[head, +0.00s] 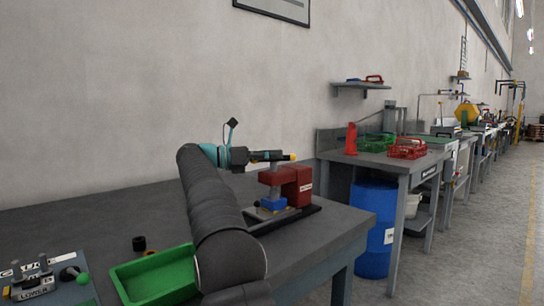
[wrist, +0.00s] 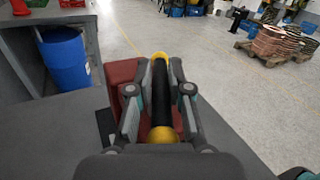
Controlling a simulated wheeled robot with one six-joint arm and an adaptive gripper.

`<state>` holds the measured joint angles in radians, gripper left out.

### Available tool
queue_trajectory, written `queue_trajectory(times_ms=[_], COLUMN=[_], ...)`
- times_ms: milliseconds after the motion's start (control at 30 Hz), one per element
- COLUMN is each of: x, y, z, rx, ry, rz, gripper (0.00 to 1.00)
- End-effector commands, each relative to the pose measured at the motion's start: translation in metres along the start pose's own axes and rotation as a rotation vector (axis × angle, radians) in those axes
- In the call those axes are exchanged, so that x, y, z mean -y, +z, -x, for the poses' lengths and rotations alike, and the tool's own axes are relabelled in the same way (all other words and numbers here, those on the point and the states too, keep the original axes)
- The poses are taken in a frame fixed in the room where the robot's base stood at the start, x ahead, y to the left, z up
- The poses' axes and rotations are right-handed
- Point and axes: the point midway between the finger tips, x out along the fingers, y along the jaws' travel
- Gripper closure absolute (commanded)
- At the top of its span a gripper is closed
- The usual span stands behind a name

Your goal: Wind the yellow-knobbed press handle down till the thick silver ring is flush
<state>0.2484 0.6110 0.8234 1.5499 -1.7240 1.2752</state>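The red press (head: 295,186) stands on the grey bench, with a blue block (head: 273,203) and a pale grey cylinder (head: 271,176) under its head. Its handle is a black bar (wrist: 162,105) with a near yellow knob (wrist: 163,135) and a yellow far end (wrist: 159,55). My gripper (wrist: 163,68) has one finger on each side of the bar. The gaps are narrow and I cannot tell whether the fingers touch it. The yellow end also shows in the head view (head: 292,156). I cannot make out the thick silver ring or whether it is flush.
A blue drum (head: 374,228) stands beyond the bench's right end. The wall is close behind; open floor lies right.

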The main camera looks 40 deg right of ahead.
Motion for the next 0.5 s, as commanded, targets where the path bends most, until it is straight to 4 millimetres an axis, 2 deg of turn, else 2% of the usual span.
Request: queue_trajectory(times_ms=[33, 100, 367, 500], x=[0.0039, 0.0034, 0.0015, 0.0007], y=[0.0053, 0.0047, 0.0019, 0.0013], z=[0.0000, 0.0001, 0.0001, 0.0072], rx=[0.004, 0.003, 0.001, 0.001], ry=[-0.004, -0.003, -0.001, 0.000], rz=[-0.009, -0.008, -0.003, -0.003], gripper=[0.72, 0.56, 0.56, 0.56])
